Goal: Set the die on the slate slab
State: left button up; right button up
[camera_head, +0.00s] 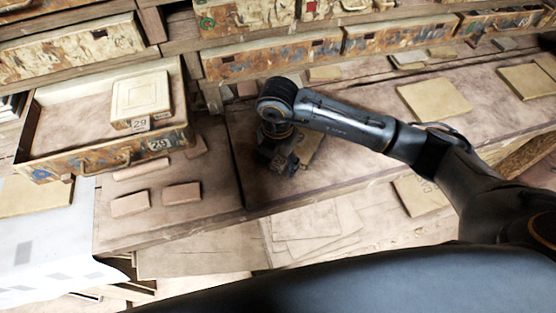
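My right gripper (280,160) points down over the wooden bench at the centre, below my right arm's wrist. Its fingers are dark and small, and I cannot tell whether they are open or shut. A tan piece (309,147) shows just beside and behind the fingers, partly hidden by them; I cannot tell whether they touch it. A tan square block with a raised square outline and a number tag, possibly the die (140,95), lies in the open drawer at the left. No slab is clearly recognisable as slate. My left gripper is not in view.
The open wooden drawer (105,158) has raised walls at the left. Several small reddish bricks (130,204) lie in front of it. Flat tan tiles (434,98) lie on the bench at the right. Closed drawers (270,58) line the back. Thin sheets (318,222) lie below the bench edge.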

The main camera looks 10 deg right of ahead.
jog(key=shift+r, duration=0.15)
notch_tip(320, 180, up, 12)
jog(key=b, duration=0.2)
dwell(1.5)
